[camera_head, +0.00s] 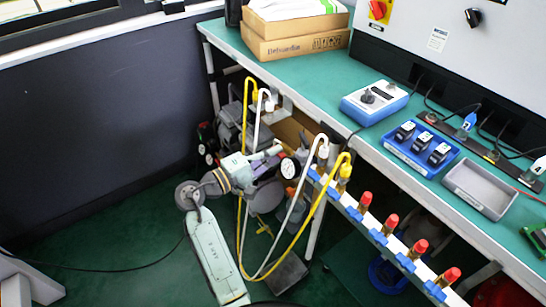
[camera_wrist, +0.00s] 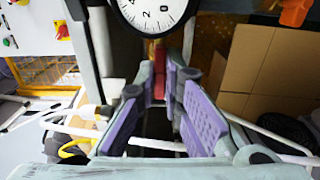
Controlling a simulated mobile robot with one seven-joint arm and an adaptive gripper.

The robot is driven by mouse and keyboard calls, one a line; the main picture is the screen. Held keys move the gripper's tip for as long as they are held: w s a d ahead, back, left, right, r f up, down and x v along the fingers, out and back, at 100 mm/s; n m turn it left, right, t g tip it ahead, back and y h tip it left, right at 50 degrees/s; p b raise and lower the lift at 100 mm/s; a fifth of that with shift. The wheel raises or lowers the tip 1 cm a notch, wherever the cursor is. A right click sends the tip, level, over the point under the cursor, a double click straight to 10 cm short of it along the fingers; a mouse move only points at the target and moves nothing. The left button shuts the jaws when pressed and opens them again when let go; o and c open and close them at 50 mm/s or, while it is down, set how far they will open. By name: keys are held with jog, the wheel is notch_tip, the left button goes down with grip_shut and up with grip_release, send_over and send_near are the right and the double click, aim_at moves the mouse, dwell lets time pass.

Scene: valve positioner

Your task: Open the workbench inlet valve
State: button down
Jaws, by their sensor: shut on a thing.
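My gripper (camera_wrist: 163,88) has its two purple-padded fingers closed around a narrow red part (camera_wrist: 160,72), which looks like the valve handle. The red part sits just below a round white pressure gauge (camera_wrist: 158,12) in the wrist view. The fingers hide most of the handle, so I cannot tell its exact angle. In the head view my gripper (camera_head: 272,158) is beside the workbench's front left end, close to the gauge (camera_head: 290,168). The valve body is hidden there behind my gripper and arm.
Yellow (camera_head: 322,202) and white (camera_head: 300,190) hoses loop close around my arm. A rail of red-capped fittings (camera_head: 392,222) runs along the front of the green workbench (camera_head: 322,94). A cardboard box (camera_wrist: 265,75) stands right of my gripper. Green floor (camera_head: 120,250) is open at left.

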dwell(0.3)
jog(key=c, duration=1.7)
grip_release()
jog(key=v, duration=1.2)
